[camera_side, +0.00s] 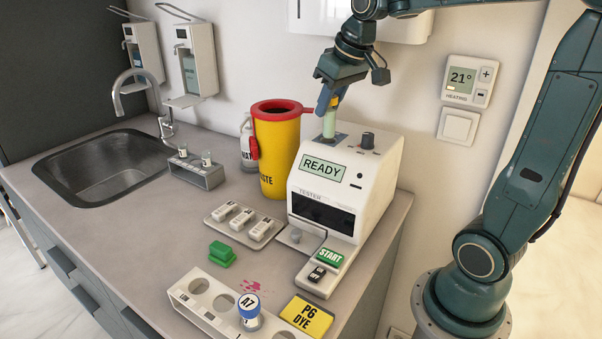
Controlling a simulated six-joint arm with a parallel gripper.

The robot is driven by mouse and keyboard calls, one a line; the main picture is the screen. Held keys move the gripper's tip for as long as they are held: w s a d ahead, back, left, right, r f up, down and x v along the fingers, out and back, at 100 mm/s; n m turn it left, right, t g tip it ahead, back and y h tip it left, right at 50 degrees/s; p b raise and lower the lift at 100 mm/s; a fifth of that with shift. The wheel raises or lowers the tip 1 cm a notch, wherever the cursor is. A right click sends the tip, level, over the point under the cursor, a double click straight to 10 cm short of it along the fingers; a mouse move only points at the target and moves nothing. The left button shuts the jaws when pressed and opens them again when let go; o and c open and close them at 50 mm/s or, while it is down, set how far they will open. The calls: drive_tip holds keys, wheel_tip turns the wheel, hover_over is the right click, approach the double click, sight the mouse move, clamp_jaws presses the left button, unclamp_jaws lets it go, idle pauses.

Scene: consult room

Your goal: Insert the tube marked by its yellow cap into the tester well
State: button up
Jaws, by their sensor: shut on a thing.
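The white tester (378,180) stands on the counter, its display reading READY. My gripper (331,103) is above the tester's top left part, shut on a pale green tube (329,124) held about upright. A bit of yellow (335,101) shows between the fingers at the tube's top; the rest of the cap is hidden by them. The tube's lower end is at the dark well area (341,138) on the tester top. I cannot tell how far the tube is inside the well.
A black knob (367,139) is beside the well. A yellow waste bin (276,160) with a red rim stands close left of the tester. In front are a white rack (208,308) with a blue-capped tube (249,311), a yellow dye box (307,315), a green block (222,254) and a tray (262,240).

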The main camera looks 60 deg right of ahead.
sight(329, 122)
drive_tip(key=shift+f, duration=2.25)
drive_tip(key=o, duration=1)
drive_tip(key=v, duration=1.4)
drive_tip(key=shift+f, duration=0.15)
